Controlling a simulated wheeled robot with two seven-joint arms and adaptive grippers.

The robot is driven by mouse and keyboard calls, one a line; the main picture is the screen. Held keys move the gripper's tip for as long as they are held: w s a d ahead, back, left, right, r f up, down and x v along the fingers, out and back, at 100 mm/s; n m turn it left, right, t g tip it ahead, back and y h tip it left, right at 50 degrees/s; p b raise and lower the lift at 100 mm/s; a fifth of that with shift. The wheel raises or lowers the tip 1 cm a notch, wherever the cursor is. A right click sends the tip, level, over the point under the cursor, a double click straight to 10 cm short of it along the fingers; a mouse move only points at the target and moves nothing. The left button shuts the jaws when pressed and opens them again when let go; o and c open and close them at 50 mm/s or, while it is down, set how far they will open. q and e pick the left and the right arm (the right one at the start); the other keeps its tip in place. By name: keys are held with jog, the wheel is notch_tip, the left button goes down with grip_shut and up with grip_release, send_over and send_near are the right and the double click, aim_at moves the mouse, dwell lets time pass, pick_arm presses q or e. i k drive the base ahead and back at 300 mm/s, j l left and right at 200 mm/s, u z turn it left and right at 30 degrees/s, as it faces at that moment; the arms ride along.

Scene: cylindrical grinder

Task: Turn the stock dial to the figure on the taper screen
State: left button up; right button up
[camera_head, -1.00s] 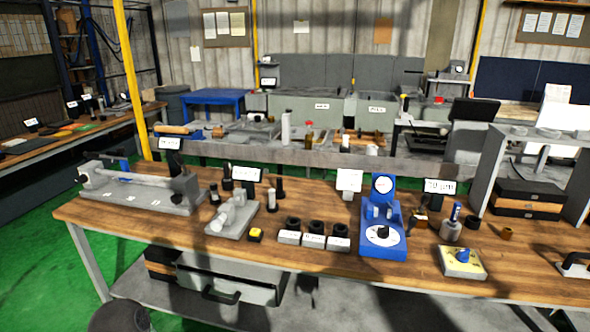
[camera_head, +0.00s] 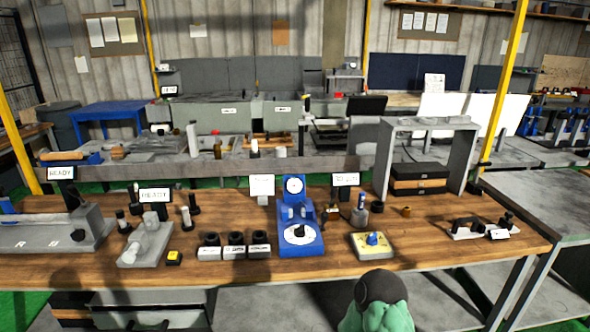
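A yellow-topped box with a blue knob (camera_head: 371,241) sits on the wooden bench, right of centre; it looks like the stock dial, but its markings are too small to read. A small white screen (camera_head: 345,179) stands behind it to the left, its figure too blurred to read; I cannot tell whether it is the taper screen. A blue gauge stand (camera_head: 313,243) with a round dial face on top and a white disc with a black knob stands left of the yellow box. Neither of my grippers is in view.
Three grey blocks with black rings (camera_head: 234,246) sit left of the blue stand. A grey frame (camera_head: 470,160) stands over stacked dark cases (camera_head: 419,178). Bare bench top (camera_head: 420,235) lies right of the yellow box.

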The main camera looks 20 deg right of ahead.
aim_at(371, 240)
jog(key=z, duration=1.25)
